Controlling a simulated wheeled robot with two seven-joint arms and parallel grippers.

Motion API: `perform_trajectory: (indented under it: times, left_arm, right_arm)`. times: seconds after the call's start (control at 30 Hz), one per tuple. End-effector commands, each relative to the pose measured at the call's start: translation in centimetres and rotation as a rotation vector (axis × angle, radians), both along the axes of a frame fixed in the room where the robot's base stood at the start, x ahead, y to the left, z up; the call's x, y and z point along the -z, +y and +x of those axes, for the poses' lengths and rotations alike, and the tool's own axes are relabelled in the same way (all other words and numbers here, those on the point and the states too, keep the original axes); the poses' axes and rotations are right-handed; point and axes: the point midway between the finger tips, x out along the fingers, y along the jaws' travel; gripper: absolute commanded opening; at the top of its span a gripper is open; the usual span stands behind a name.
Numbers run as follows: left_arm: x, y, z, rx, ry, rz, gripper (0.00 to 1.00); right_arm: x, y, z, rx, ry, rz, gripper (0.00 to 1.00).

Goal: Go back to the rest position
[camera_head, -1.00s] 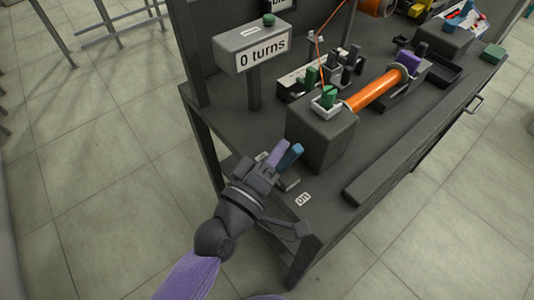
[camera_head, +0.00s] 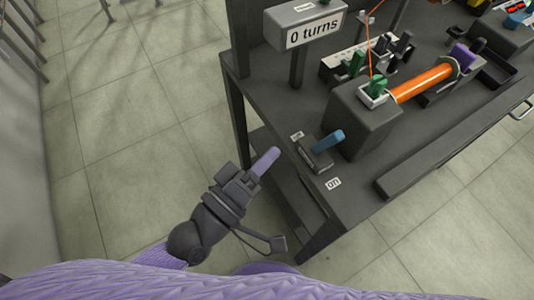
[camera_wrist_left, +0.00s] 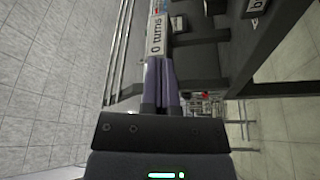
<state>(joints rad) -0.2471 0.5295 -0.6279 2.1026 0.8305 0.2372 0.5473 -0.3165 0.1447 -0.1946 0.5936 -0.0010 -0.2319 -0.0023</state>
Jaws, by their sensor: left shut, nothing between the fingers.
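My left gripper (camera_head: 266,161) is in the head view, off the near left edge of the grey workbench (camera_head: 262,100). Its purple fingers are shut with nothing between them; they also show together in the left wrist view (camera_wrist_left: 160,82). To its right, apart from it, a blue lever (camera_head: 328,141) stands on a small switch base between an "off" label and an "on" label (camera_head: 333,183). The lever leans up and to the right. My right gripper is not in view.
A counter box (camera_head: 306,22) on a post reads "0 turns". An orange bobbin (camera_head: 423,82) lies between a grey block (camera_head: 361,122) with a green clip and a purple-topped holder. A raised bar (camera_head: 425,167) runs along the bench front. Open tiled floor lies at the left.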

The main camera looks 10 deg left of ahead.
Motion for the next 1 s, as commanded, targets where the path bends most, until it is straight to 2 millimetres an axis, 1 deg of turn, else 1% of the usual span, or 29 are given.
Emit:
perform_trajectory:
  times: [0.2, 0.23, 0.27, 0.33, 0.37, 0.4, 0.47, 0.5, 0.57, 0.6, 0.67, 0.7, 0.77, 0.8, 0.9, 1.0]
  left_arm:
    - [0.1, 0.0, 0.0, -0.001, 0.000, 0.003, 0.00]
    - [0.4, 0.1, 0.1, -0.004, 0.003, 0.016, 0.00]
    - [1.2, 0.2, 0.2, -0.011, 0.008, 0.043, 0.00]
    - [4.7, 1.1, 0.8, -0.039, 0.038, 0.174, 0.00]
    - [7.1, 1.8, 0.9, -0.054, 0.060, 0.260, 0.00]
    - [10.7, 3.0, 0.9, -0.070, 0.101, 0.395, 0.00]
    - [16.6, 5.5, 0.0, -0.078, 0.181, 0.612, 0.00]
    - [20.4, 7.3, -1.2, -0.067, 0.244, 0.751, 0.00]
    - [25.6, 10.0, -4.0, -0.027, 0.353, 0.944, 0.00]
    - [28.6, 11.7, -6.5, 0.017, 0.431, 1.060, 0.00]
    - [32.5, 14.1, -11.0, 0.104, 0.554, 1.214, 0.00]
    - [34.5, 15.4, -14.3, 0.175, 0.633, 1.300, 0.00]
    - [36.6, 16.9, -19.1, 0.287, 0.741, 1.398, 0.00]
    - [37.4, 17.6, -22.0, 0.363, 0.801, 1.444, 0.00]
    - [38.3, 18.5, -27.7, 0.515, 0.908, 1.512, 0.00]
    - [38.5, 18.8, -30.6, 0.599, 0.958, 1.537, 0.00]
  right_arm:
    - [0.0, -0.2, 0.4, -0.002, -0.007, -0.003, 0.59]
    - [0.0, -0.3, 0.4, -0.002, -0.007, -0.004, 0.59]
    - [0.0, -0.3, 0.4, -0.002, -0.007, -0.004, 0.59]
    - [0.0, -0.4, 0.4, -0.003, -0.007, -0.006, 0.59]
    - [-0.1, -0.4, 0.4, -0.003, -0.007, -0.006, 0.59]
    - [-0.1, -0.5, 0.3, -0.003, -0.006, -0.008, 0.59]
    - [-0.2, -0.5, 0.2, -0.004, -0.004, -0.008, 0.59]
    - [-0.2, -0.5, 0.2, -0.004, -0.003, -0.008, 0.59]
    - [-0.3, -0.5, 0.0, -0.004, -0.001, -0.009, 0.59]
    - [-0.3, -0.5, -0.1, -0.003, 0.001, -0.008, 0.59]
    - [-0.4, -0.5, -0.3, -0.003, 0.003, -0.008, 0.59]
    - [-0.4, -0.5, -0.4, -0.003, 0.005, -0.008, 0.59]
    - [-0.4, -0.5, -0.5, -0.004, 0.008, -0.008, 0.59]
    - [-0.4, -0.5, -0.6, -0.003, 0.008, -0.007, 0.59]
    - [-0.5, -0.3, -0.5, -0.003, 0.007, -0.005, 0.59]
    - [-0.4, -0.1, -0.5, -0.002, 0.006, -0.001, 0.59]
